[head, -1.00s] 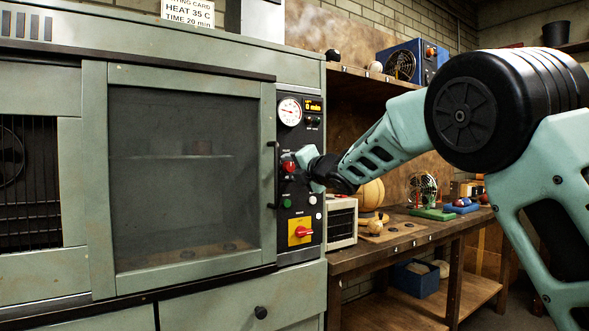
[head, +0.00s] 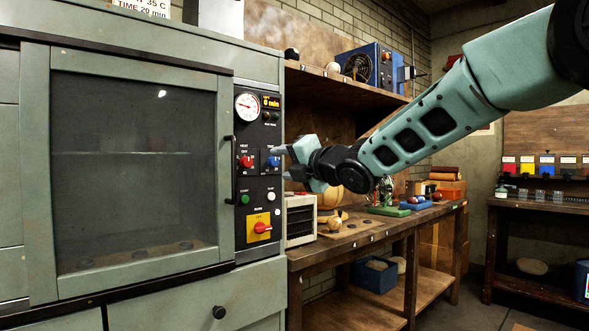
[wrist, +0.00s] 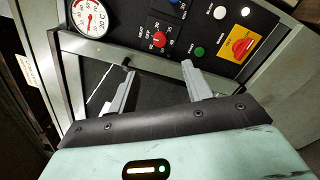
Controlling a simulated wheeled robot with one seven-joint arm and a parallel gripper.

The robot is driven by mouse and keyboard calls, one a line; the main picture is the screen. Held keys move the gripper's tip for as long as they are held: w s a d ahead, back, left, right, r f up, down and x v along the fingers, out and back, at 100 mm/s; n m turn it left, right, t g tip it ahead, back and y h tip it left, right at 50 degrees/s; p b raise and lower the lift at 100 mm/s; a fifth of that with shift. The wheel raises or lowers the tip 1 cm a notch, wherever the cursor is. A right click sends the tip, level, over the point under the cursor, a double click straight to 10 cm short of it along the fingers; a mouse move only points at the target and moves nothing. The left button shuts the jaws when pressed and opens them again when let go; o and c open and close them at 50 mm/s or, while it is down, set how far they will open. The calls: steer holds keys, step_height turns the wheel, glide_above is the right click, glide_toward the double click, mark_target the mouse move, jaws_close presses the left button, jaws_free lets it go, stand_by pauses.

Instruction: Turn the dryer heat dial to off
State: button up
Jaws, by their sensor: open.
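The dryer (head: 140,250) is a pale green cabinet with a black control panel (head: 258,180) at its right. The red heat dial (head: 246,162) is on this panel, left of a blue dial (head: 273,161). The red dial shows in the wrist view (wrist: 159,40) with HEAT and OFF lettering beside it; I cannot tell its exact setting. My gripper (head: 279,164) is open and empty, in front of the panel and to the right of the red dial in the head view. In the wrist view its fingers (wrist: 158,70) point towards the dial, apart from it.
A round gauge (head: 247,106) and an orange display (head: 271,102) sit above the dials. A green button (head: 244,199), a white button (head: 271,196) and a red switch on yellow (head: 262,228) are below. A vertical door handle (head: 231,168) stands left. A workbench (head: 370,240) is at right.

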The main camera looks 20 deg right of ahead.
steer(key=shift+v, duration=1.4)
steer(key=s+a+f+m+g+h, duration=0.1)
steer(key=s+a+f+m+g, duration=0.3)
steer(key=f, duration=0.4)
steer(key=s+a+f+m+g, duration=0.2)
steer(key=s+a+f+m, duration=0.2)
steer(key=s+f, duration=0.25)
steer(key=s+a+f+m+g+h, duration=0.1)
steer(key=s+a+f+m+g, duration=0.25)
steer(key=f, duration=0.45)
steer(key=s+f+m+g+h, duration=0.2)
steer(key=s+f+m+g, duration=0.3)
steer(key=s, duration=0.7)
steer(key=s+f+m+g+h, duration=0.1)
steer(key=s+f+m+g, duration=0.25)
steer(key=s+f, duration=0.6)
step_height(320, 180, up, 22)
steer(key=s+p, duration=0.1)
steer(key=p, duration=1.8)
steer(key=shift+s+r+t, duration=0.2)
steer(key=shift+s+t, duration=0.2)
